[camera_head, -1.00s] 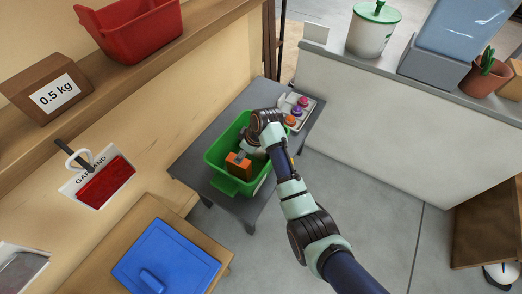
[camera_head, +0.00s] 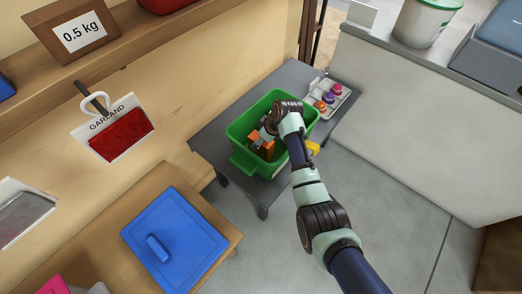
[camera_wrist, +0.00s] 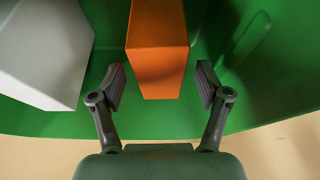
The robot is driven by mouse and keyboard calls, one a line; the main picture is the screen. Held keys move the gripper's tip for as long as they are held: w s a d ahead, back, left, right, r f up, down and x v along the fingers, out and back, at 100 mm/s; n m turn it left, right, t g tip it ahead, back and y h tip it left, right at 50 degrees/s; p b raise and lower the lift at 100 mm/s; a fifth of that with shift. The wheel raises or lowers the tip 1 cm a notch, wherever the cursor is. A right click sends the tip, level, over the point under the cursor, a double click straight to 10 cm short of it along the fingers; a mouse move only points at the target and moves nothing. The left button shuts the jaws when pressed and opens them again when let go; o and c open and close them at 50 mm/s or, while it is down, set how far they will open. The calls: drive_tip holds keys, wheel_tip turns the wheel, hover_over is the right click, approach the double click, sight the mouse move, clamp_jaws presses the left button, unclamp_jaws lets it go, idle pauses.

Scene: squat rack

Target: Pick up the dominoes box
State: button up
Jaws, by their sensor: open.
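An orange box (camera_head: 262,148) stands in a green bin (camera_head: 243,161) on a grey table. No label on it can be read, so I cannot tell from lettering that it is the dominoes box. It also shows in the wrist view (camera_wrist: 157,50), with its near end between my fingers. My gripper (camera_wrist: 161,84) is open, one finger on each side of the orange box, with a visible gap on both sides. In the head view my gripper reaches into the bin, its fingers partly hidden. A pale grey box (camera_wrist: 45,50) lies left of the orange box in the wrist view.
The green bin's walls surround the boxes closely. A white tray with several coloured items (camera_head: 329,97) sits behind the bin on the grey table (camera_head: 218,136). A yellow object (camera_head: 313,148) shows beside the arm. A blue lidded container (camera_head: 175,243) stands on a wooden surface at front left.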

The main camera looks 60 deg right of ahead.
drive_tip(key=shift+f, duration=0.2)
idle(0.6)
clamp_jaws()
